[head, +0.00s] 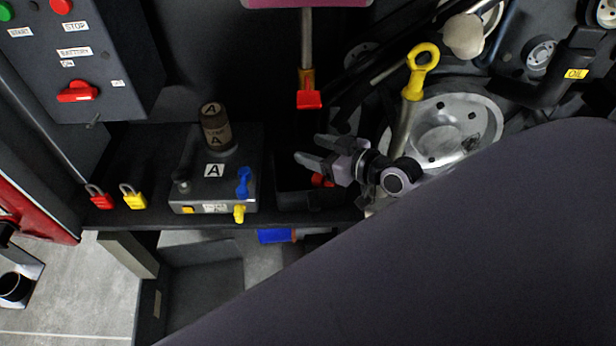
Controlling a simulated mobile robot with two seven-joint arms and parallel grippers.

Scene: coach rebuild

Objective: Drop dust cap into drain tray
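A black open-topped tray (309,204), which looks like the drain tray, sits on the dark shelf right of the middle. A small red piece (321,180), which may be the dust cap, shows at the tray's right side, just below my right gripper. Part of it is hidden by the gripper, and I cannot tell whether it rests on the tray floor. My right gripper (308,149) is over the tray, pointing left. Its two fingers are apart, with nothing seen between them. My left gripper is not in view.
Left of the tray stands a grey unit (190,192) marked A, with a brown cylinder (215,128) and blue and yellow fittings. Red (100,198) and yellow (134,198) padlocks lie farther left. A yellow ring handle (414,75) rises near the gripper. My large dark arm link covers the lower right.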

